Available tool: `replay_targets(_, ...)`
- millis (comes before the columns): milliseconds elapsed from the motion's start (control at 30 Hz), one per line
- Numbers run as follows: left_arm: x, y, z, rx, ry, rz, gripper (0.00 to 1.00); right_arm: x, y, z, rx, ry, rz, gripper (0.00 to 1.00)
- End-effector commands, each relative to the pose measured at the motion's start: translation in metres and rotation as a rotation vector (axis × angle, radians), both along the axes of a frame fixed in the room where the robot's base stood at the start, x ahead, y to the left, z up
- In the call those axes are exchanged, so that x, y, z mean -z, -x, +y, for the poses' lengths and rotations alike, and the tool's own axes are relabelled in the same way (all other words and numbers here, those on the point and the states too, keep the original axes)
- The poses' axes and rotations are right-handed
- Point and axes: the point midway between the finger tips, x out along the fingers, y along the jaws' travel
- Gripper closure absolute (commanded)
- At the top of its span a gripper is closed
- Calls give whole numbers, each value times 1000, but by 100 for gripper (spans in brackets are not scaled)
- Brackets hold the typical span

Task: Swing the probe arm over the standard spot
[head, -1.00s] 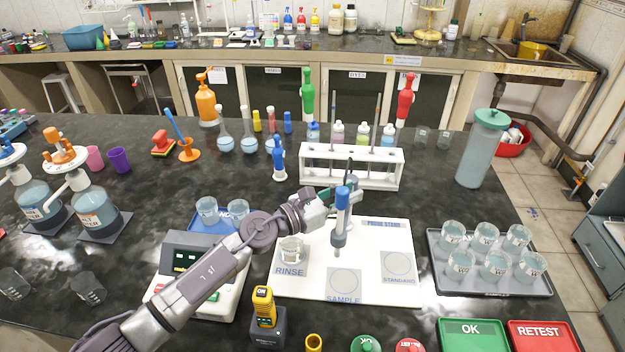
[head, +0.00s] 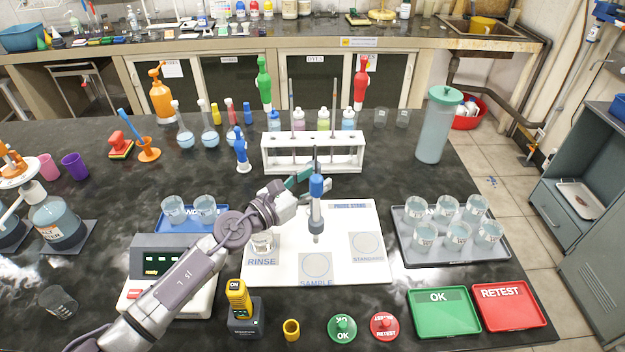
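The probe (head: 316,205), a blue-capped grey rod, hangs upright over the white probe stand board (head: 345,270). Its tip is above the board between the rinse, sample and standard spots, nearest the sample spot (head: 316,266). The standard spot (head: 366,245) is a bare circle to the right. A clear beaker (head: 262,241) stands on the rinse spot. My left gripper (head: 300,188) is at the back of the probe, by the probe arm; its fingers are partly hidden, so I cannot tell whether they grip. My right gripper is not in view.
A white test-tube rack (head: 312,160) stands behind the board. A grey tray (head: 404,245) of several beakers is to the right. Green OK (head: 444,325) and red RETEST (head: 511,320) trays are front right. The meter (head: 140,290) is left of the board.

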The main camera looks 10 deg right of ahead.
Motion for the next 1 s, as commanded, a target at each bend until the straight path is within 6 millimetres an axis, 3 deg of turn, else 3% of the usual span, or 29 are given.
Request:
replay_targets(267,0,6,11,-2,-2,-2,51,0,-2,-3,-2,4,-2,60)
replay_targets(700,1,55,82,-2,0,2,51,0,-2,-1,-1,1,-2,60)
replay_targets(1000,0,68,99,1,0,0,51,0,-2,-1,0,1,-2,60)
